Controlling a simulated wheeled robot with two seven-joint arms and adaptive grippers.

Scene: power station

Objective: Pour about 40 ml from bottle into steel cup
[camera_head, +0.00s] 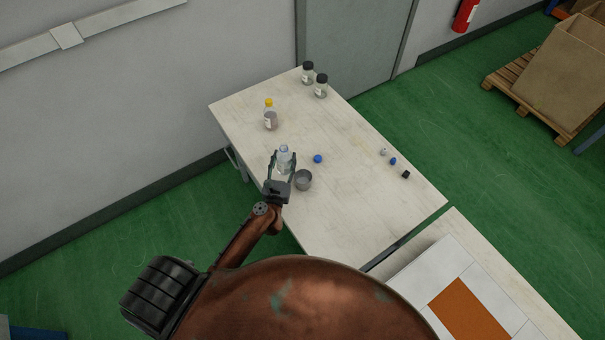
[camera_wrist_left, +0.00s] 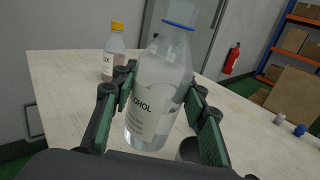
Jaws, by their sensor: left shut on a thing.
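The clear bottle (camera_head: 284,157), with a white label ending in "COHOL" and a blue ring at its neck, is between the fingers of my left gripper (camera_head: 281,171). In the left wrist view the bottle (camera_wrist_left: 160,95) fills the middle, clear liquid inside, with the green finger pads on either side. My left gripper is shut on it. No cap shows on its neck. The steel cup (camera_head: 303,180) stands on the table just right of the gripper. In the left wrist view the cup (camera_wrist_left: 188,150) is mostly hidden behind the bottle and fingers. My right gripper is not in view.
A blue cap (camera_head: 318,158) lies on the table (camera_head: 350,205) right of the bottle. A yellow-capped bottle (camera_head: 270,119) and two black-capped jars (camera_head: 307,74) (camera_head: 321,86) stand farther back. Small white, blue and black pieces (camera_head: 393,161) lie near the right edge. The table's front middle is clear.

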